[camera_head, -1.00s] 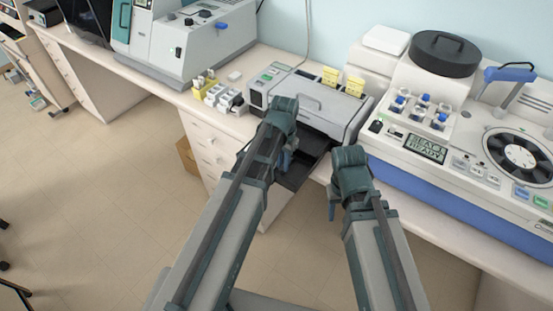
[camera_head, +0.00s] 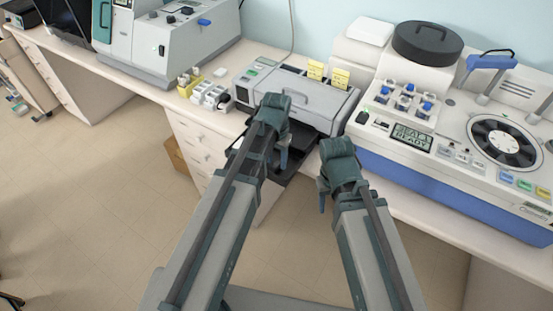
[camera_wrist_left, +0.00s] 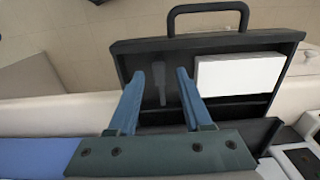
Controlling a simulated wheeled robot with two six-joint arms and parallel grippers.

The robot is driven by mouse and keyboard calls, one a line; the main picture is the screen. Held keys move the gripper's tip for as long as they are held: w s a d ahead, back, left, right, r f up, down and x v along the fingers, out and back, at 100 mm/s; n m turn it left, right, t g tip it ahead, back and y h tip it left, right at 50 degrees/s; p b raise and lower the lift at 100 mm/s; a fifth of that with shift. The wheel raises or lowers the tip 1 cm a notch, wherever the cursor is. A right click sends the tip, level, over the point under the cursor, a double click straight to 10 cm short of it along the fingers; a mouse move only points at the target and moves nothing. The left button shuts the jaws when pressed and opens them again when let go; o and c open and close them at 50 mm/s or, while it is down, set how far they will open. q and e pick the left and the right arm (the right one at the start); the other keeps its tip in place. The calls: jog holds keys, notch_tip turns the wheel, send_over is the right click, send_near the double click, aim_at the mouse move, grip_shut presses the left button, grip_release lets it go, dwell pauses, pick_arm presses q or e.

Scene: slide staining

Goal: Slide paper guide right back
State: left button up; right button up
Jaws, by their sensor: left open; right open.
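The printer (camera_head: 300,97) stands on the counter with its dark paper tray (camera_wrist_left: 140,47) pulled out at the front. In the left wrist view the tray has a loop handle, and a white paper stack (camera_wrist_left: 238,73) lies in its right part. A narrow grey upright piece (camera_wrist_left: 160,85), perhaps the paper guide, shows on the tray between my fingers. My left gripper (camera_wrist_left: 160,73) is open over the tray, a finger on either side of that piece; contact cannot be told. My right gripper (camera_head: 322,198) is open and empty, to the right of the tray. My arms hide much of the tray in the head view.
A staining machine (camera_head: 450,130) with a round dial stands to the right. A grey-green instrument (camera_head: 170,50) and a small rack with yellow and white holders (camera_head: 208,92) stand to the left. A brown box (camera_head: 176,155) is under the counter.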

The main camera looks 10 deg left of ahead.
aim_at(277, 164)
pick_arm(q)
notch_tip(277, 164, up, 14)
jog(key=p, duration=1.3)
jog(key=shift+f, duration=0.2)
pick_arm(e)
notch_tip(277, 164, up, 14)
jog(key=shift+f, duration=0.2)
pick_arm(q)
jog(key=shift+f, duration=0.1)
